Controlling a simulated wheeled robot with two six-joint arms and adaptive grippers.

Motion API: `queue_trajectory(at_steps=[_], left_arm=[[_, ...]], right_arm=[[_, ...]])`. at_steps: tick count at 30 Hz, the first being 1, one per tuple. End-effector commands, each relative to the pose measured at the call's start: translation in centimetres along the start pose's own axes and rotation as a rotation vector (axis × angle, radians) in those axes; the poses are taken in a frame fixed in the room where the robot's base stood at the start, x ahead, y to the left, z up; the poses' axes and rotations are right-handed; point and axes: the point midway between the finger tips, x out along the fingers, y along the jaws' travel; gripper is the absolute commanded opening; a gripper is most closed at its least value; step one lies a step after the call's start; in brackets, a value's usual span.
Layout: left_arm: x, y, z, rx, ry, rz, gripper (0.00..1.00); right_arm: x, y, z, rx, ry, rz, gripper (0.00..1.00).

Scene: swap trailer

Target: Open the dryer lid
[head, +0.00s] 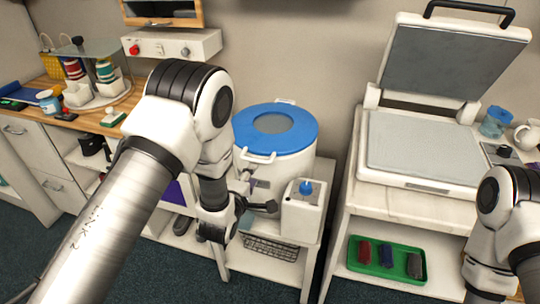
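The dryer is a white round drum (290,165) on a stand in the middle of the head view. Its blue lid (300,132), with a grey round window, lies flat on top, closed. A white handle (258,158) sticks out at the lid's front left edge. My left gripper (262,206) is in front of the drum, below the lid and handle and apart from them. Its dark fingers are small and partly hidden, so I cannot tell how far they are open. My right arm shows at the right edge, but its gripper is out of view.
A white control box (304,208) with a blue knob stands just right of my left gripper. A heat press (425,150) with its top raised stands on the right bench. A green tray (386,262) lies on the shelf below. A wooden counter (60,115) is at left.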

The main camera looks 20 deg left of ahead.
Motion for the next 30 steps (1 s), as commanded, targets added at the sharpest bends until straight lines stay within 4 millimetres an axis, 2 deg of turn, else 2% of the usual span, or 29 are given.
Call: queue_trajectory(at_steps=[1,3,5,15,18,24,25,27,28,30], left_arm=[[0.1,1.4,0.2,0.006,-0.004,0.019,0.39],[0.5,1.9,0.2,0.007,-0.004,0.027,0.39],[1.2,1.9,0.2,0.007,-0.004,0.026,0.39],[7.1,1.8,0.2,0.008,-0.003,0.022,0.39],[7.8,1.8,0.2,0.008,-0.003,0.021,0.39],[7.8,1.7,0.2,0.009,-0.003,0.02,0.39],[7.8,1.7,0.2,0.009,-0.003,0.02,0.32],[7.8,1.7,0.2,0.009,-0.003,0.02,0.07],[7.8,1.7,0.2,0.009,-0.003,0.02,0.0],[7.8,1.7,0.2,0.009,-0.003,0.019,0.0]], right_arm=[[-0.1,0.0,0.1,-0.002,-0.002,0.0,0.4],[-0.2,0.0,0.1,-0.002,-0.003,0.0,0.4],[-0.3,0.0,0.1,-0.002,-0.003,0.0,0.4],[-1.2,0.0,0.1,-0.001,-0.002,0.0,0.4],[-1.2,0.0,0.1,-0.002,-0.002,0.0,0.4],[-1.2,0.0,0.1,-0.002,-0.002,0.0,0.4],[-1.2,0.0,0.1,-0.002,-0.002,0.0,0.4],[-1.2,0.0,0.1,-0.002,-0.002,0.0,0.4],[-1.2,0.0,0.1,-0.002,-0.002,0.0,0.4],[-1.2,0.0,0.1,-0.002,-0.002,0.0,0.4]])
